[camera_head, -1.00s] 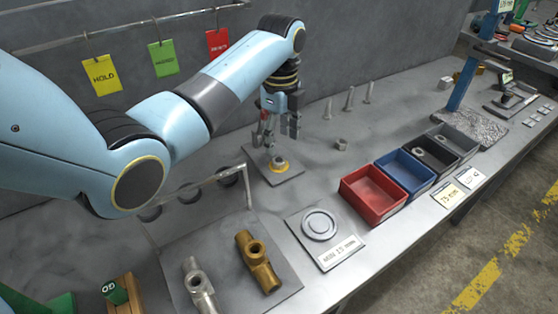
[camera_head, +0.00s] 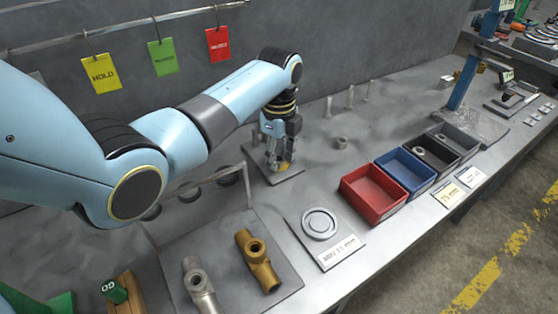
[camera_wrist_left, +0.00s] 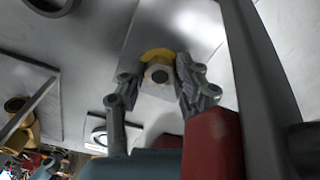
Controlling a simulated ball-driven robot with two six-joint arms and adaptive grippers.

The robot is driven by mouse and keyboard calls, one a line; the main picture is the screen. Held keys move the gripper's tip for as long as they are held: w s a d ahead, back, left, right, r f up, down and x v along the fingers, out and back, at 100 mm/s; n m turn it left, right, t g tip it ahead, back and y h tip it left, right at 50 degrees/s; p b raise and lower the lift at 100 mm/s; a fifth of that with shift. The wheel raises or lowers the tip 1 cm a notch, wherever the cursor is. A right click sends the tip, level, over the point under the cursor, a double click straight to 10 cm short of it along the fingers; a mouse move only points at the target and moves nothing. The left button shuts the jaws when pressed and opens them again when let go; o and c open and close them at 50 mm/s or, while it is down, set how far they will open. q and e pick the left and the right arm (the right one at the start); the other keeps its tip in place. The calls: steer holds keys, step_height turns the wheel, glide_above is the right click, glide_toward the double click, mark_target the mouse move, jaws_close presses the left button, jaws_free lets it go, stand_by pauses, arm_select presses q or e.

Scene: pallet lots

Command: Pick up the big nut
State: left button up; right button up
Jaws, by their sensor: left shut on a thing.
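My left gripper (camera_head: 280,163) is down at a square grey plate (camera_head: 289,178) at the back middle of the bench. In the left wrist view, a grey nut with a dark hole (camera_wrist_left: 158,64) sits between the fingers (camera_wrist_left: 155,92), over a yellow ring (camera_wrist_left: 152,52) on the plate. I take it as the big nut. The gripper is shut on it; in the head view the fingers mostly hide it. Another, loose grey nut (camera_head: 342,142) lies on the bench to the right. My right gripper is not in view.
Red (camera_head: 374,194), blue (camera_head: 405,171) and dark (camera_head: 430,154) bins line the right side. Several upright bolts (camera_head: 350,98) stand behind. A labelled plate with a round disc (camera_head: 319,224) and a brass fitting (camera_head: 258,262) are in front.

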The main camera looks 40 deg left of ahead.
arm_select(q)
jaws_close()
steer(key=shift+r, duration=0.1)
